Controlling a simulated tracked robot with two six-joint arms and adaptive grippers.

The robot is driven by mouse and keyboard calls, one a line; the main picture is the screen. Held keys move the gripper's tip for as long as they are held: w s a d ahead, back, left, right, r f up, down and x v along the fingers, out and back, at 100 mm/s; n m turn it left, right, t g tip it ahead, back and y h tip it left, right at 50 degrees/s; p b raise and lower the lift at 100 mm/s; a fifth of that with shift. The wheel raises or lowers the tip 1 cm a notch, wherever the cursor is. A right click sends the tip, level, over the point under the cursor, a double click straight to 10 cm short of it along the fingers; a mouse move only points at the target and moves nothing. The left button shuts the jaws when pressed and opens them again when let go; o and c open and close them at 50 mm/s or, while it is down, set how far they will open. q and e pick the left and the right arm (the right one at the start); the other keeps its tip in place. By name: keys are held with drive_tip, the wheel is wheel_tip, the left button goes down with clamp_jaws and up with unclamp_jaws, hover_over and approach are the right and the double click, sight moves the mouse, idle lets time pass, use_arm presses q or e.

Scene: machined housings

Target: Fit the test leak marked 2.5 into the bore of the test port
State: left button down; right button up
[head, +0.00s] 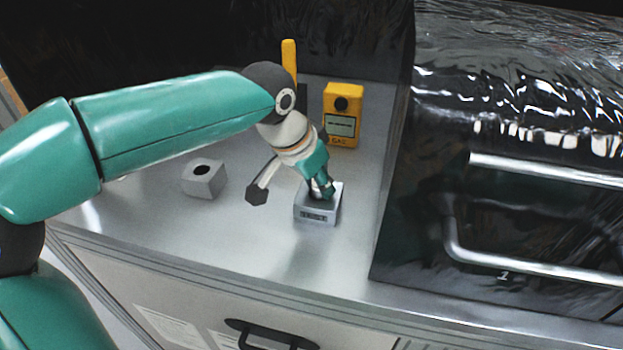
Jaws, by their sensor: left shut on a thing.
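My left gripper (323,189) points down at a grey metal block (316,217) with a dark label on its front; the label is too small to read. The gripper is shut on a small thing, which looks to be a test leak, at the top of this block. The fingers hide most of it, so its mark and how deep it sits cannot be told. A second grey block (204,180) with a round dark bore in its top stands to the left, apart from the gripper. I cannot tell for sure which block is the test port. My right gripper is not in view.
A yellow gas meter (343,110) stands behind the gripper, and a yellow upright piece (289,55) shows behind my wrist. A large black glossy housing with metal handles (540,170) fills the right side. The metal bench top (250,240) is clear in front of the blocks.

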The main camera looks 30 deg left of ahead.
use_arm(q)
drive_tip(key=shift+r, duration=0.1)
drive_tip(key=c, duration=0.9)
unclamp_jaws()
drive_tip(key=shift+s+r, duration=0.15)
drive_tip(key=shift+r, duration=0.3)
drive_tip(key=p+v, duration=0.1)
drive_tip(key=v, duration=1)
